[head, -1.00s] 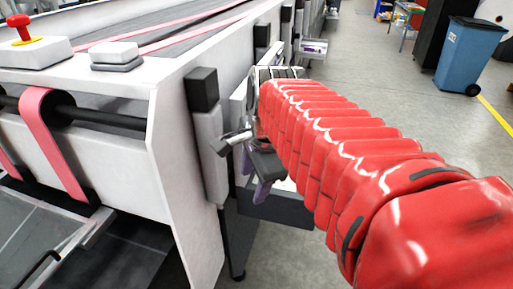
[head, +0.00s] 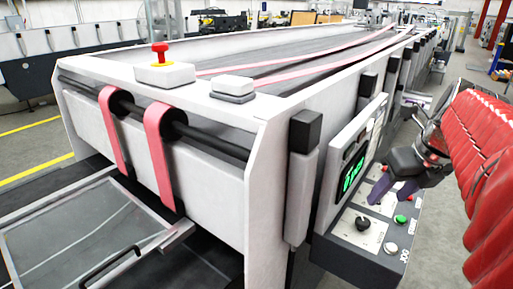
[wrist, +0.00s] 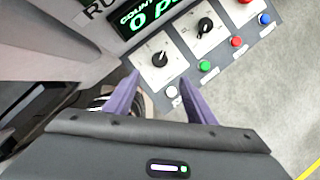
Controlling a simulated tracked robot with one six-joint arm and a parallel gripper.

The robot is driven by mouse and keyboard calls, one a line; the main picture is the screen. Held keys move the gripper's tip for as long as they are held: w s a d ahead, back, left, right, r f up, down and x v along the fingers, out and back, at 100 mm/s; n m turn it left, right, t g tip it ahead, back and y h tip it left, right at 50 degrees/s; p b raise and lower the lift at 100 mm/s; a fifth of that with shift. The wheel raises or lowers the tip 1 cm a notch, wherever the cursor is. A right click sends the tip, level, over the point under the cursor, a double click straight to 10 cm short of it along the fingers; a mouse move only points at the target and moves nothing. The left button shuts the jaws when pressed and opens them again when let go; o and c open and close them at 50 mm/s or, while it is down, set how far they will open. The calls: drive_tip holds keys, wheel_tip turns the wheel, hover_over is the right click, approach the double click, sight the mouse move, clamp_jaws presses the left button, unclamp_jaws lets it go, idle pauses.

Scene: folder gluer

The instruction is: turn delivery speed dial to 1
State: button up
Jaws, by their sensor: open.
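The control panel carries two black rotary dials on white plates. The nearer dial (head: 363,223) shows in the head view and also in the wrist view (wrist: 160,59). The second dial (wrist: 205,25) sits up and right of it in the wrist view. Their labels are too small to read, so I cannot tell which is the delivery speed dial. My gripper (head: 392,195), with purple fingers, is open and empty above the panel. In the wrist view its fingertips (wrist: 158,80) point toward the nearer dial, one to each side of it, apparently clear of it.
A green-lit counter display (head: 353,173) stands beside the dials. Green (wrist: 204,66), white (wrist: 171,92), red (wrist: 237,42) and blue (wrist: 264,19) buttons lie close to the dials. A grey post (head: 301,180) stands left of the panel.

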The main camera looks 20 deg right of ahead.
sight(364, 221)
drive_tip(key=x, duration=1.4)
drive_tip(key=shift+s, duration=0.1)
drive_tip(key=shift+c, duration=0.3)
drive_tip(key=c, duration=0.9)
drive_tip(key=shift+d, duration=0.15)
drive_tip(key=shift+c, duration=0.3)
